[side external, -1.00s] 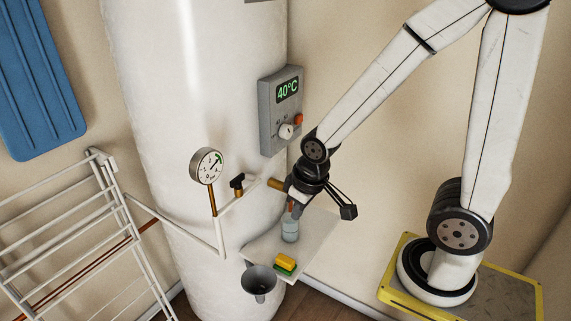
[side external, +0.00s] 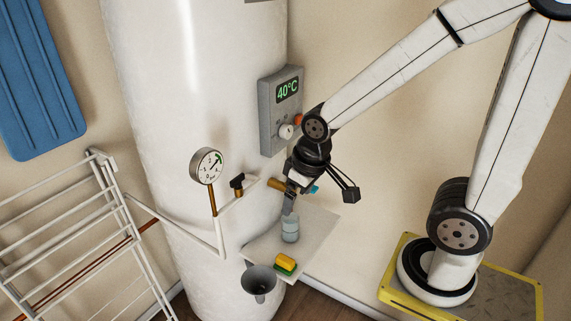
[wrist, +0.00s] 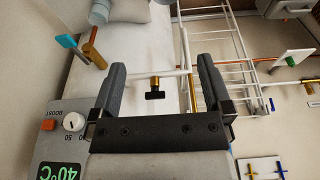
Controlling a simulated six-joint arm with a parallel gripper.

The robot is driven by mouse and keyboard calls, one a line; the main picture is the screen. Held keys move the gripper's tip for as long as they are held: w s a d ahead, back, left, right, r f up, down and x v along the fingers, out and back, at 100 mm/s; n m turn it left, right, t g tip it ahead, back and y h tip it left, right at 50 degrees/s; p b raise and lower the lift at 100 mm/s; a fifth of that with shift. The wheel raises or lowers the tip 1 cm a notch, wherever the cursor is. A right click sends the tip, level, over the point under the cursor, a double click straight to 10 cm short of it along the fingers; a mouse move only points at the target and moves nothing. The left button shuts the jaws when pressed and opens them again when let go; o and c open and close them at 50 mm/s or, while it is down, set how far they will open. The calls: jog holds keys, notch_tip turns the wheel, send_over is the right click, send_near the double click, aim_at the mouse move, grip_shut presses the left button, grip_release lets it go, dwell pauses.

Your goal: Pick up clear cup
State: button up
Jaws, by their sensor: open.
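The clear cup (side external: 290,231) stands upright on a small pale shelf (side external: 311,239) in front of the white tank in the side external view. My gripper (side external: 289,206) is tilted just above the cup, with its fingertips close to the rim; I cannot tell whether they touch it. In the wrist view my gripper (wrist: 160,78) is open, its two dark fingers apart with no object held between them. I cannot surely make out the cup in the wrist view.
A yellow and green sponge (side external: 285,264) lies at the shelf's front, beside a dark funnel (side external: 259,281). A brass tap with a blue handle (side external: 313,189) is close to my gripper. The pressure gauge (side external: 207,165), pipes and drying rack (side external: 85,225) stand left.

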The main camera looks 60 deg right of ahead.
jog(key=w+v, duration=0.2)
jog(key=v, duration=0.5)
jog(key=w+d+m+t+y, duration=0.2)
jog(key=w+d+m+y, duration=0.15)
jog(key=d+m, duration=0.5)
jog(key=w+d+m+t+y, duration=0.1)
jog(key=w+d+m+y, duration=0.25)
jog(key=d+m, duration=0.55)
jog(key=w+d+m+t+y, duration=0.2)
jog(key=d+m+y, duration=0.2)
jog(key=d+m, duration=0.45)
jog(key=n, duration=0.1)
send_near(294, 226)
jog(key=w+f, duration=0.1)
jog(key=w+d+f, duration=0.1)
jog(key=w+f, duration=0.1)
jog(key=shift+w, duration=0.1)
jog(key=shift+d+f, duration=0.1)
jog(key=shift+f, duration=0.45)
jog(key=shift+x, duration=3.9)
